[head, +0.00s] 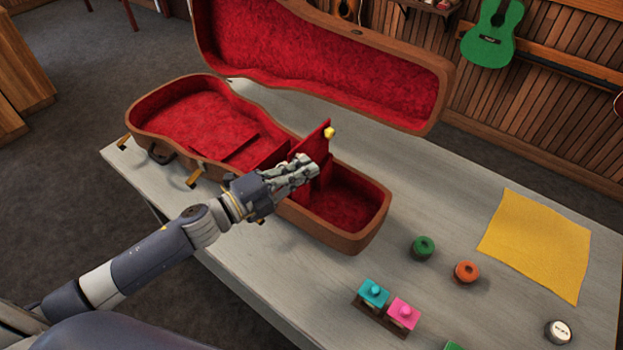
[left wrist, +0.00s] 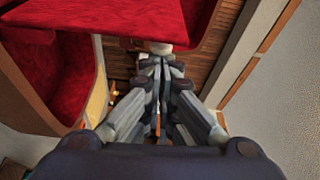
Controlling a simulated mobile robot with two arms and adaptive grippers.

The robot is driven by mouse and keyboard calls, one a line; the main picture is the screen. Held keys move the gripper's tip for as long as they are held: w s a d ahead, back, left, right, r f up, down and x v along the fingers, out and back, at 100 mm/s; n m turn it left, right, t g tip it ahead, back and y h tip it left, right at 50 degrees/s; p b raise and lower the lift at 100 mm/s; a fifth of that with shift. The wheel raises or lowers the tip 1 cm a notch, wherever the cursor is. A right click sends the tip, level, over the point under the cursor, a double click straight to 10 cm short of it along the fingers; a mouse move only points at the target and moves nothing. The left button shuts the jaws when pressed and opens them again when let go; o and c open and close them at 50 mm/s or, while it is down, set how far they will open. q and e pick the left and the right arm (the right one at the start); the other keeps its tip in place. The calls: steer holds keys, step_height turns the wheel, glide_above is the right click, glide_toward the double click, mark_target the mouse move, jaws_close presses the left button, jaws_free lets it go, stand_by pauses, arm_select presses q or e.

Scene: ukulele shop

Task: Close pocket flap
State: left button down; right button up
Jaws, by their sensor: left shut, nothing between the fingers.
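An open ukulele case (head: 360,228) with a red plush lining lies on the table, its lid (head: 330,62) raised at the back. The red pocket flap (head: 313,141) stands up, tilted, inside the case, with a yellow knob (head: 329,133) at its top corner. In the left wrist view the red flap (left wrist: 110,20) fills the upper left. My left gripper (head: 308,170) is shut and empty, over the case just in front of the flap. I cannot tell whether it touches the flap. Part of the pocket below is hidden behind the gripper. My right gripper is not in view.
On the table to the right are a green roll (head: 424,247), an orange roll (head: 467,272), a small rack with teal (head: 373,292) and pink (head: 404,313) blocks, a yellow cloth (head: 540,245) and a white-topped jar (head: 558,332). A green ukulele (head: 490,40) hangs on the wall.

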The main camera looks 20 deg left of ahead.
arm_select(q)
steer(key=w+a+f+n+t+y+b, duration=0.2)
steer(key=w+a+f+n+t+b, duration=0.1)
steer(key=a+n, duration=0.5)
steer(key=w+a+f+n+t+y+b, duration=0.1)
steer(key=a+f+n+b, duration=0.5)
steer(key=n, duration=0.8)
steer(key=shift+w+a+t+y, duration=0.4)
steer(key=shift+w+a+t, duration=0.5)
steer(key=shift+w+a, duration=0.45)
steer(key=s+a+r, duration=0.1)
steer(key=s+a, duration=0.2)
steer(key=s, duration=0.5)
steer(key=shift+s+a+p, duration=0.3)
steer(key=shift+p, duration=0.05)
